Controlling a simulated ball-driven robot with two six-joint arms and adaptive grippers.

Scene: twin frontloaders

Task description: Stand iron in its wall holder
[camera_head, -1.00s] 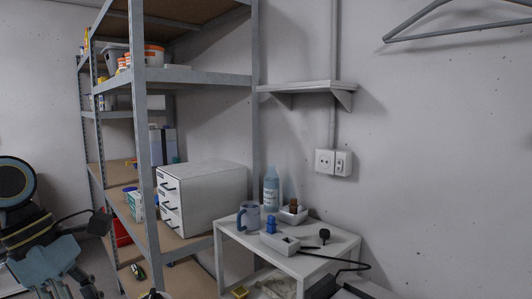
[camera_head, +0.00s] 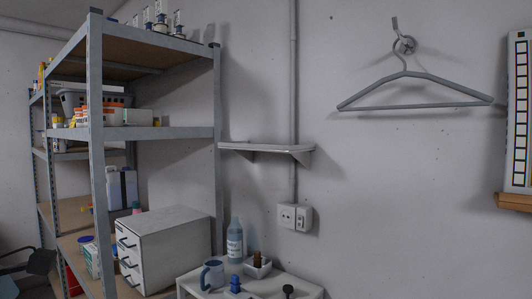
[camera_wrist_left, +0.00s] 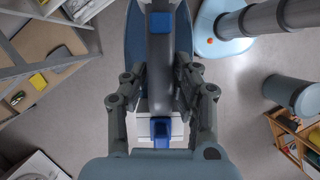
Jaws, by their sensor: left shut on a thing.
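The iron (camera_wrist_left: 140,45) shows in the left wrist view as a blue and grey body with a grey handle running down between the fingers. My left gripper (camera_wrist_left: 163,85) is shut on the iron's handle. Its fingers lie along both sides, and a blue part shows near the palm. I cannot make out a wall holder for the iron. My right gripper is in neither current view.
A metal shelving rack (camera_head: 97,150) stands left, holding a white drawer unit (camera_head: 170,240). A small wall shelf (camera_head: 265,148), a socket (camera_head: 295,216) and a coat hanger (camera_head: 415,107) are on the wall. A white table (camera_head: 275,285) below holds a mug, bottle and small items.

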